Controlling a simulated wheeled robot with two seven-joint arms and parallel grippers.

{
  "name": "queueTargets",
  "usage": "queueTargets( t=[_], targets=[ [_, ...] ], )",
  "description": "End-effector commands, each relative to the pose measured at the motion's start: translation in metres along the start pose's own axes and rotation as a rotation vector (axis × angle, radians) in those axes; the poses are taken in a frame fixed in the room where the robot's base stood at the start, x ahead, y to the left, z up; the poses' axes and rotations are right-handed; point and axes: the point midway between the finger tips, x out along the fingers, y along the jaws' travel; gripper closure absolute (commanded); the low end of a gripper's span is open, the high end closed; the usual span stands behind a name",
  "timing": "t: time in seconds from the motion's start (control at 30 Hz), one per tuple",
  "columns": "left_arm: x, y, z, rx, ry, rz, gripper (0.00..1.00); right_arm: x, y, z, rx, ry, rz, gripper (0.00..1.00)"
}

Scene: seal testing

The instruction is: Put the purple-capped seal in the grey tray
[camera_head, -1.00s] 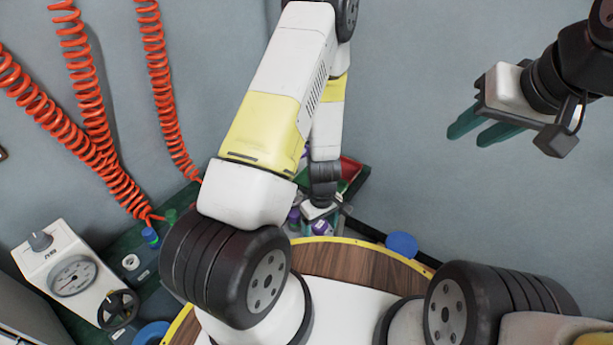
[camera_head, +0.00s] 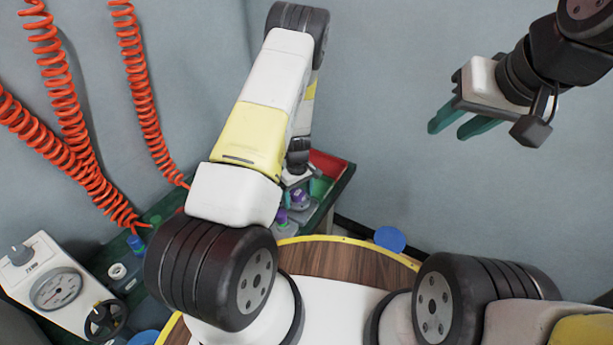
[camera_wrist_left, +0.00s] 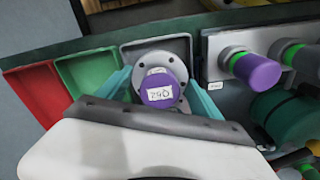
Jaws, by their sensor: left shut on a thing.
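The purple-capped seal (camera_wrist_left: 160,90), a grey flanged piece with a white label on its cap, is between the teal fingers of my left gripper (camera_wrist_left: 159,80), which is shut on it. In the left wrist view it overlaps the grey tray (camera_wrist_left: 186,45); I cannot tell whether it touches the tray floor. In the head view the seal's purple cap (camera_head: 298,194) shows just below my left gripper (camera_head: 296,180), whose fingers are mostly hidden. My right gripper (camera_head: 461,122) is open and empty, raised against the wall at right.
A green tray (camera_wrist_left: 92,72) and a red tray (camera_wrist_left: 38,92) lie left of the grey one. A gauge box (camera_head: 55,285) and orange coiled hoses (camera_head: 70,150) are at left.

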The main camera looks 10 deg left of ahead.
Motion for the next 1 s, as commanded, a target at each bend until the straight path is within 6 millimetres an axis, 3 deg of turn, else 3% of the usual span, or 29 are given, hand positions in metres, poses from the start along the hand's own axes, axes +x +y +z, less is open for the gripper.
queueTargets(
  t=[0.13, 0.47, 0.5, 0.57, 0.83, 1.0],
  targets=[
    [0.020, 0.000, 0.000, 0.001, 0.001, 0.001, 0.92, 0.000, 0.000, 0.000, 0.000, 0.000, 0.000, 0.64],
    [0.022, 0.001, 0.000, 0.001, 0.002, 0.002, 0.92, 0.000, 0.000, 0.000, 0.000, 0.000, 0.000, 0.64],
    [0.022, 0.001, 0.000, 0.001, 0.002, 0.001, 0.17, 0.000, 0.000, 0.000, 0.000, 0.000, 0.000, 0.64],
    [0.022, 0.001, 0.000, 0.001, 0.002, 0.001, 0.05, 0.000, 0.000, 0.000, 0.000, 0.000, 0.000, 0.64],
    [0.015, 0.001, 0.000, 0.000, 0.003, 0.003, 0.03, 0.000, 0.000, 0.000, 0.000, 0.000, 0.000, 0.64],
    [-0.013, 0.002, -0.001, 0.000, 0.004, 0.004, 0.03, 0.000, 0.000, 0.000, 0.000, 0.000, 0.000, 0.64]
  ],
)
